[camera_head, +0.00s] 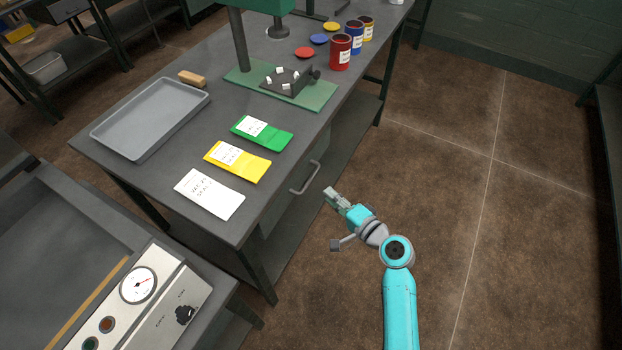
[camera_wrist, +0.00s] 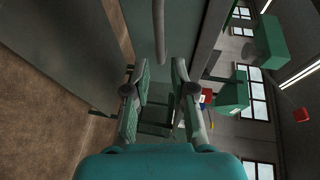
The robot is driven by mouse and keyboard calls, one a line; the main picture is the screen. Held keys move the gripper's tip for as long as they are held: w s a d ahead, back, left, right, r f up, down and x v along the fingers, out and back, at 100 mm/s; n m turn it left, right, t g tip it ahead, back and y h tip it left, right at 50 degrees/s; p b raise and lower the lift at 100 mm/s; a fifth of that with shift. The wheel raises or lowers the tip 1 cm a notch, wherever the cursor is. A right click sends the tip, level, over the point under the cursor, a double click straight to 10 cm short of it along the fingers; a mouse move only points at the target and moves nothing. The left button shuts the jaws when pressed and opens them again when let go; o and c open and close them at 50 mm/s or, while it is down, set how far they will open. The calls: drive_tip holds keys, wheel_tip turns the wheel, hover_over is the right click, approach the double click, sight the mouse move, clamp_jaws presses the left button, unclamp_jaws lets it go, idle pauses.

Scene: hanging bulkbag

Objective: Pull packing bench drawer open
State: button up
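The packing bench (camera_head: 150,172) has a drawer with a curved metal handle (camera_head: 306,178) on its right side, below the top. The drawer front (camera_wrist: 140,25) looks closed, flush as far as I can tell. My gripper (camera_head: 331,194) is just right of the handle, apart from it, in the head view. In the wrist view my gripper (camera_wrist: 157,72) is open and empty. The handle (camera_wrist: 159,30) shows there as an upright bar, lined up between the two fingers but beyond their tips.
White, yellow (camera_head: 238,162) and green pouches lie on the bench above the drawer. A grey tray (camera_head: 118,147) and several cans (camera_head: 341,52) stand on top. A machine with a gauge (camera_head: 138,285) stands at front left. The floor right of the bench is clear.

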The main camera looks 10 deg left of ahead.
sight(311, 178)
drive_tip(key=x, duration=1)
drive_tip(key=shift+f, duration=0.15)
drive_tip(key=shift+s, duration=0.1)
clamp_jaws()
